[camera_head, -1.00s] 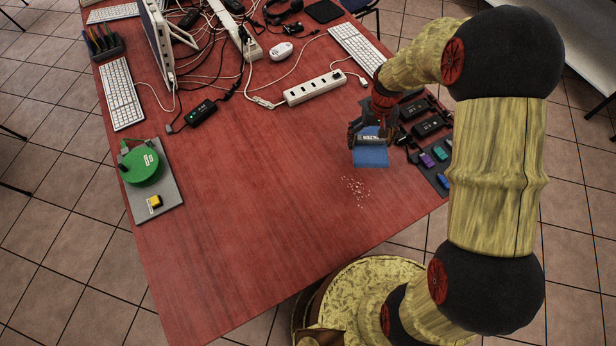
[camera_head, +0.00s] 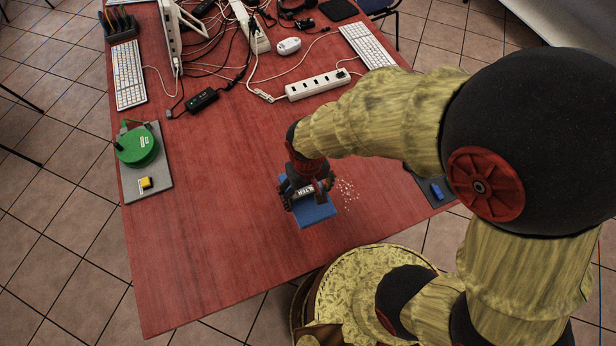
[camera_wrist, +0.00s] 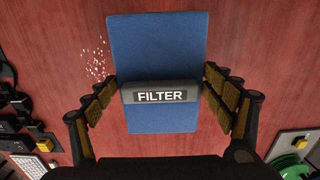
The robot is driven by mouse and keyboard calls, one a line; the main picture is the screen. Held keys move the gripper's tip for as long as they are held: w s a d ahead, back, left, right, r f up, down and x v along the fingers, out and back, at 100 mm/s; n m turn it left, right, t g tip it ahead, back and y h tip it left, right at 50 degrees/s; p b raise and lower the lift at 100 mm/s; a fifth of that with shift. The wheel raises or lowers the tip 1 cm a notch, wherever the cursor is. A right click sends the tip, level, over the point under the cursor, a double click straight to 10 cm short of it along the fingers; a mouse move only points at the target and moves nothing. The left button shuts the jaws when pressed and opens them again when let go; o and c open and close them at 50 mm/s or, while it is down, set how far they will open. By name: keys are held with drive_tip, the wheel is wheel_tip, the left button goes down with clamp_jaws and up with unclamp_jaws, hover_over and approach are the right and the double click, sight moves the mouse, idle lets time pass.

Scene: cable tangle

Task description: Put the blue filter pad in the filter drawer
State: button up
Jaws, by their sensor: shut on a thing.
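The blue filter pad (camera_head: 315,214) is a flat blue slab with a grey grip bar labelled FILTER. My gripper (camera_head: 306,191) is shut on this bar, with a finger at each end, as the wrist view also shows for the pad (camera_wrist: 160,45). The pad is over the middle front part of the table, and its height above the surface is hard to tell. A green round unit (camera_head: 137,147) stands on a grey board (camera_head: 163,163) at the table's left edge. I cannot make out a filter drawer.
White crumbs (camera_head: 347,192) lie right of the pad. A yellow button (camera_head: 145,183) sits on the grey board. A white power strip (camera_head: 318,85), cables and a black adapter (camera_head: 202,100) lie farther back. The red table (camera_head: 220,210) is clear between pad and board.

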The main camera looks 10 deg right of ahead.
drive_tip(key=w+f, duration=0.1)
drive_tip(key=w, duration=0.1)
drive_tip(key=w+f+b, duration=0.1)
drive_tip(key=w, duration=0.1)
drive_tip(key=w+d+f, duration=0.1)
drive_tip(key=w, duration=0.1)
drive_tip(key=shift+w+b, duration=0.1)
drive_tip(key=shift+b, duration=0.2)
drive_tip(key=w+f, duration=0.1)
drive_tip(key=w+f+b, duration=0.1)
drive_tip(key=w+f, duration=0.2)
drive_tip(key=f, duration=0.1)
drive_tip(key=shift+w+d+f+b, duration=0.1)
drive_tip(key=shift+w+d+b, duration=0.15)
drive_tip(key=shift+b, duration=0.15)
drive_tip(key=shift+w+f, duration=0.2)
drive_tip(key=shift+f, duration=0.15)
drive_tip(key=shift+w+f+b, duration=0.1)
drive_tip(key=shift+f+b, duration=0.75)
drive_tip(key=shift+f, duration=0.6)
drive_tip(key=shift+f, duration=0.15)
drive_tip(key=o, duration=1.1)
